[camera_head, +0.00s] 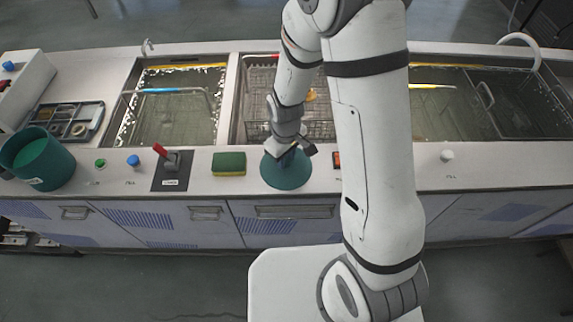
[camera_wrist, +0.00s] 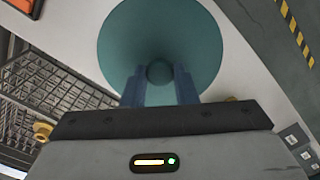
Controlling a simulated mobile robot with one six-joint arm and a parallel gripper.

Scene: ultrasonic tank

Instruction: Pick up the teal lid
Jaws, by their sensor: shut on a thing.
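The teal lid (camera_head: 286,173) is a round disc at the front edge of the white counter, right of the sponge. In the wrist view the lid (camera_wrist: 160,35) fills the top middle, with a round knob (camera_wrist: 159,72) at its centre. My gripper (camera_wrist: 159,80) has its two blue fingers on either side of the knob, shut on it. In the head view my gripper (camera_head: 288,152) is right over the lid and hides part of it. I cannot tell whether the lid touches the counter.
A green and yellow sponge (camera_head: 229,163) lies left of the lid. A red lever (camera_head: 160,151) and a blue button (camera_head: 133,160) are further left, with a teal pot (camera_head: 38,158) at the far left. Behind the lid is a tank with a wire basket (camera_head: 318,117). My arm hides part of the counter.

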